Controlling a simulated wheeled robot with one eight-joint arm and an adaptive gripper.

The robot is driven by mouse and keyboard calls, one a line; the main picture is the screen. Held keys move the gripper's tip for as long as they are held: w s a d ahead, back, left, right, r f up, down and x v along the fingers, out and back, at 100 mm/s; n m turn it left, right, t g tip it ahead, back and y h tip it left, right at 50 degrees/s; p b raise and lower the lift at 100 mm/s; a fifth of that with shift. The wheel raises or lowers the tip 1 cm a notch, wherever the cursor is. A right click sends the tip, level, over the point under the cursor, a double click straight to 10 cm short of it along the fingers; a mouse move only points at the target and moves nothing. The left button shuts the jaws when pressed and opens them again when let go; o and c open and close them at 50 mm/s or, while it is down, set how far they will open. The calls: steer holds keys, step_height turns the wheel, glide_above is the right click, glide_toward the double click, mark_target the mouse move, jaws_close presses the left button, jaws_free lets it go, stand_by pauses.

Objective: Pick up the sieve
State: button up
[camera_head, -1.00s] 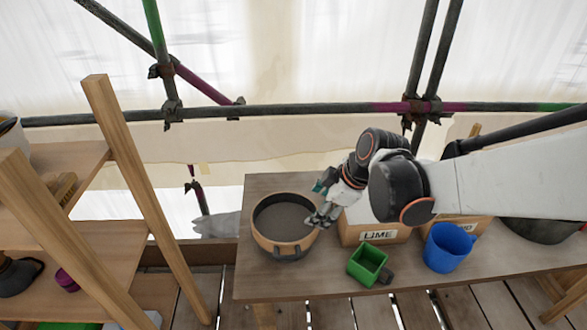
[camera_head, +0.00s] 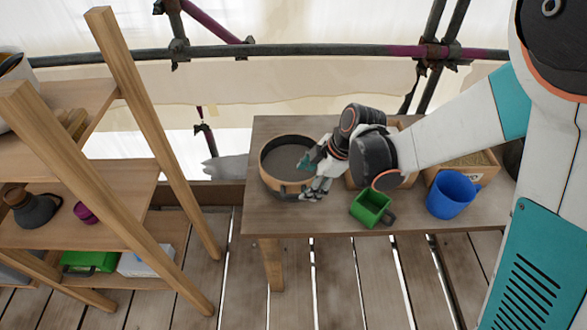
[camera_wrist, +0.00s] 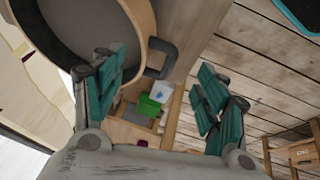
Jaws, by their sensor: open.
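The sieve (camera_head: 284,158), a round pan with a tan wooden rim and a dark grey inside, sits on the left part of the wooden table (camera_head: 268,225). A dark handle sticks out from its rim. In the wrist view the sieve (camera_wrist: 75,28) fills the upper left, with its grey handle (camera_wrist: 162,62) seen between my fingers. My gripper (camera_head: 311,176) is open at the sieve's right rim, and its teal-padded fingers also show in the wrist view (camera_wrist: 162,88). Nothing is held. Whether a finger touches the rim cannot be told.
A green square mug (camera_head: 369,208) and a blue mug (camera_head: 451,196) stand to the right of the sieve. A wooden box (camera_head: 468,168) stands behind the blue mug; another is partly hidden behind my arm. A wooden shelf (camera_head: 110,205) stands at the left, across a floor gap.

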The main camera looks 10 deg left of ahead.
steer(key=b+x, duration=0.3)
steer(key=x, duration=0.4)
steer(key=shift+a+f, duration=0.25)
steer(key=shift+a, duration=0.1)
steer(key=c, duration=1.5)
